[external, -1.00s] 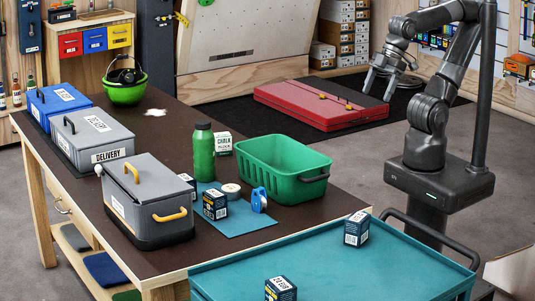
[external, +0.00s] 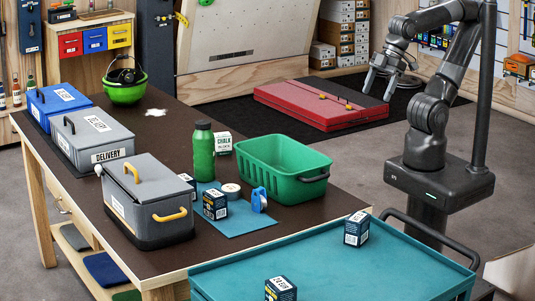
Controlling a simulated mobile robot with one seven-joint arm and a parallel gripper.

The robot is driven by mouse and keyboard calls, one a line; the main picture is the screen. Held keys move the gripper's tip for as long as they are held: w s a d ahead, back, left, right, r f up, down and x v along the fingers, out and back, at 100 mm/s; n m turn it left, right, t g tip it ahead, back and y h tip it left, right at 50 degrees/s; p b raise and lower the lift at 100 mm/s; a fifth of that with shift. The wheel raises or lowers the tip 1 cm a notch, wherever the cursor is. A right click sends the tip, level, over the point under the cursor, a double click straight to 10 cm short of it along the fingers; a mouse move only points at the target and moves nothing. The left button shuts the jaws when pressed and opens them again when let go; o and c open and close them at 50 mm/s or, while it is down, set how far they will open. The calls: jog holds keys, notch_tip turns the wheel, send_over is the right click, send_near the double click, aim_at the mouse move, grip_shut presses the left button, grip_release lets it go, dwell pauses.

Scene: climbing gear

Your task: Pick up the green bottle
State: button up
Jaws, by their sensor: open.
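My gripper (external: 378,88) is open and empty. It hangs in the air at the upper right, beyond the table and well apart from the bottle.
The green basket (external: 285,180) is right of the bottle, with a chalk box (external: 220,143) close behind. Small dark boxes (external: 215,205), a tape roll (external: 231,189) and a blue device (external: 259,200) are in front. A grey delivery box (external: 148,205) stands left. A teal tray (external: 335,275) is nearer.

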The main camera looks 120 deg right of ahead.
jog(key=shift+o, duration=0.5)
jog(key=shift+o, duration=0.9)
